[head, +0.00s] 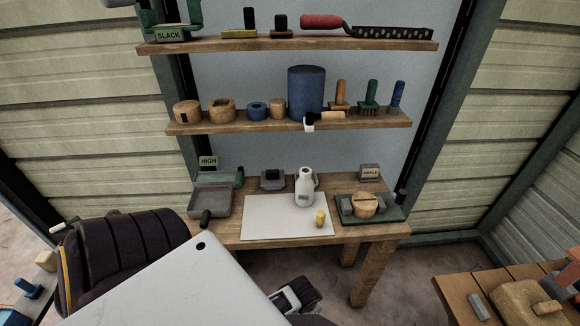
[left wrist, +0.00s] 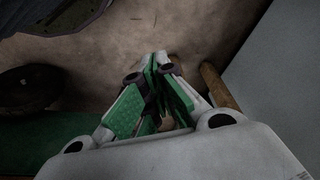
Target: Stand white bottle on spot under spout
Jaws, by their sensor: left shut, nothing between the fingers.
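The white bottle (head: 304,190) stands upright on a pale board (head: 260,222) on the wooden table. A small yellow cylinder (head: 320,218) is on the board in front of it. No spout is clear to me; a green fixture (head: 232,178) by a HIGH sign stands behind a grey tray (head: 208,204) at the table's left, and a dark grey block (head: 272,180) is behind the board. My left gripper (left wrist: 160,62) is shut and empty over the floor in the left wrist view, away from the bottle. My right gripper is not identifiable.
A green tray (head: 388,212) with a round wooden piece lies to the bottle's right. Two shelves above hold a blue cylinder (head: 306,92), brushes and wooden blocks. The lower shelf (head: 230,125) is above the bottle. Another wooden table (head: 455,290) is at lower right.

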